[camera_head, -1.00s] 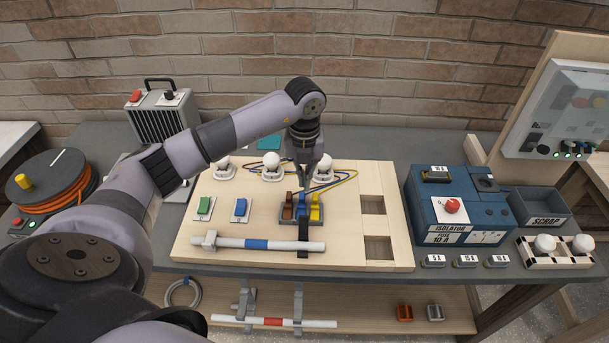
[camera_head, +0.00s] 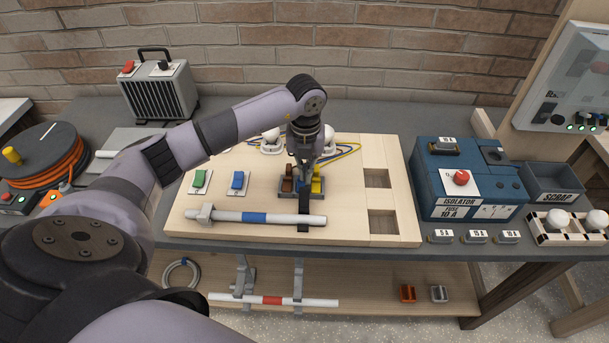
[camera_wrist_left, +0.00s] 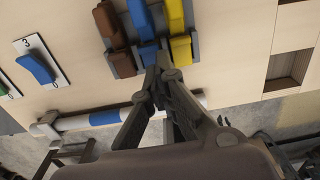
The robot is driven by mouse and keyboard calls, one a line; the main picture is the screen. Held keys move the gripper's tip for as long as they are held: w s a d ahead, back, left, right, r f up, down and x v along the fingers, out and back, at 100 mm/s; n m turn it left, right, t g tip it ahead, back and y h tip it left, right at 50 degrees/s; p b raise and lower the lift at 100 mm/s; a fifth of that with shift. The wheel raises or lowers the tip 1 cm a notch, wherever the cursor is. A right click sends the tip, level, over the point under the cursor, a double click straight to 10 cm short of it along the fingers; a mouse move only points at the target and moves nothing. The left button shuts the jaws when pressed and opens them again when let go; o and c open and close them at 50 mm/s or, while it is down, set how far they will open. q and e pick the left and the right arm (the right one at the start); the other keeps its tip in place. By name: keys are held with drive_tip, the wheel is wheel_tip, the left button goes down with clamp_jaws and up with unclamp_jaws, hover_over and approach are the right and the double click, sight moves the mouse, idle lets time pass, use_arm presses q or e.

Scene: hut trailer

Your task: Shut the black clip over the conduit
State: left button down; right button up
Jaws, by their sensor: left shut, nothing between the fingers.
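The white conduit (camera_head: 285,219) with a blue band lies along the front of the wooden board, and it also shows in the left wrist view (camera_wrist_left: 75,122). A grey clip (camera_head: 206,214) holds its left end. The black clip (camera_head: 304,213) is an upright dark strip at the conduit's right part; I cannot tell how far it is open. My left gripper (camera_head: 303,178) is shut and empty, pointing down over the coloured levers behind the black clip. In the left wrist view its fingertips (camera_wrist_left: 160,68) meet just below the blue lever and hide the clip. My right gripper is not in view.
Brown, blue and yellow levers (camera_head: 317,186) stand right behind the black clip. Green (camera_head: 199,180) and blue (camera_head: 237,180) switches are to the left. Two square recesses (camera_head: 382,223) lie to the right, then the blue isolator box (camera_head: 468,180). The board's front strip is clear.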

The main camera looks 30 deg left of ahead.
use_arm(q)
drive_tip(key=shift+s+d+p, duration=0.35)
drive_tip(key=shift+s+d, duration=0.3)
drive_tip(key=shift+s, duration=0.4)
drive_tip(key=shift+s+d+p, duration=0.4)
drive_tip(key=shift+s+d, duration=0.2)
drive_tip(key=shift+s, duration=0.45)
drive_tip(key=shift+s+d+p, duration=0.35)
drive_tip(key=shift+s+d, duration=0.3)
drive_tip(key=shift+s, duration=0.4)
drive_tip(key=shift+w+a+r+p, duration=0.1)
drive_tip(key=shift+r+p, duration=0.65)
drive_tip(key=shift+r, duration=0.55)
drive_tip(key=shift+w+r+p, duration=0.1)
drive_tip(key=shift+r+p, duration=0.65)
drive_tip(key=shift+r, duration=0.5)
drive_tip(key=shift+s+d, duration=0.45)
drive_tip(key=shift+s, duration=0.25)
drive_tip(key=shift+s+d, duration=0.4)
drive_tip(key=shift+s, duration=0.3)
wheel_tip(320, 180, up, 6)
drive_tip(key=p, duration=0.3)
drive_tip(key=shift+p, duration=0.3)
